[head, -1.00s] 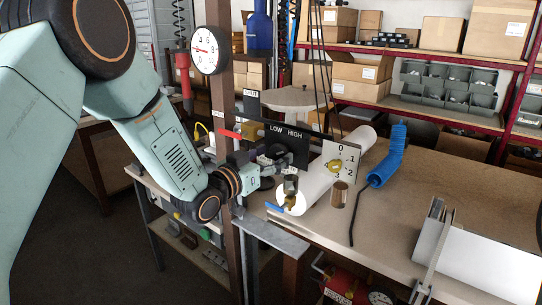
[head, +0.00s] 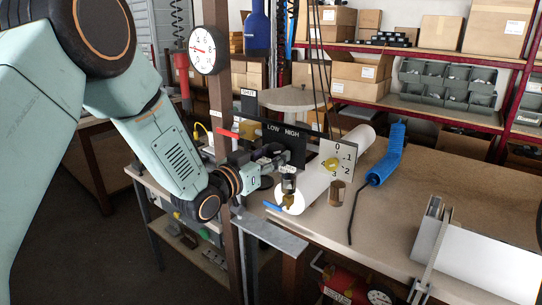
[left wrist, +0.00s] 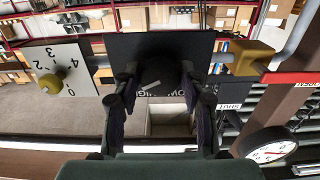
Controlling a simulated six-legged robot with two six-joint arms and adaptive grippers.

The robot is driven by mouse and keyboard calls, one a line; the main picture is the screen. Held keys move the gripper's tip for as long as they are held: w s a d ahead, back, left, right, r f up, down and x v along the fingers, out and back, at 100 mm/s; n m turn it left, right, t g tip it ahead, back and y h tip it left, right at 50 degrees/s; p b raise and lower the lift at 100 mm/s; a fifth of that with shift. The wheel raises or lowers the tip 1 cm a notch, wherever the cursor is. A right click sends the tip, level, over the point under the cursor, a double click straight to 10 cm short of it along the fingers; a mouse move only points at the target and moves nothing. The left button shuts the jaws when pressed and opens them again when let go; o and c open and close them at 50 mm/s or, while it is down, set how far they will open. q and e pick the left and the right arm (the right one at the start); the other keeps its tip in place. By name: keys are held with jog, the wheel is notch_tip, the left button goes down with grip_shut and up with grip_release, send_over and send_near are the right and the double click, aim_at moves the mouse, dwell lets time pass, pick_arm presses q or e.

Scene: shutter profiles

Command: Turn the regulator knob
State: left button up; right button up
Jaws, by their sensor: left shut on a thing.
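The regulator knob (left wrist: 160,72) is dark and round with a pale pointer mark, in front of a black plate (left wrist: 130,45) in the left wrist view. In the head view the plate (head: 285,143) reads LOW and HIGH, and my gripper hides most of the knob. My left gripper (head: 278,160) reaches the knob from the left. In the left wrist view the gripper's fingers (left wrist: 160,85) stand on both sides of the knob, shut on it. My right gripper is not in view.
A round gauge (head: 203,50) hangs on a brown post at the left. A white dial plate with a yellow knob (head: 333,164) stands right of the black plate. A blue-handled brass valve (head: 289,200) sits below my gripper. The bench right of these holds a blue coiled hose (head: 388,155).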

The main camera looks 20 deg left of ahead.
pick_arm(q)
jog(key=m+b, duration=0.3)
jog(key=m, duration=0.3)
jog(key=shift+w+a, duration=0.1)
jog(key=m+b, duration=0.3)
jog(key=m, duration=0.2)
jog(key=shift+r+m, duration=0.15)
jog(key=shift+m, duration=0.15)
dwell(0.3)
jog(key=o, duration=1.1)
jog(key=shift+o, duration=0.2)
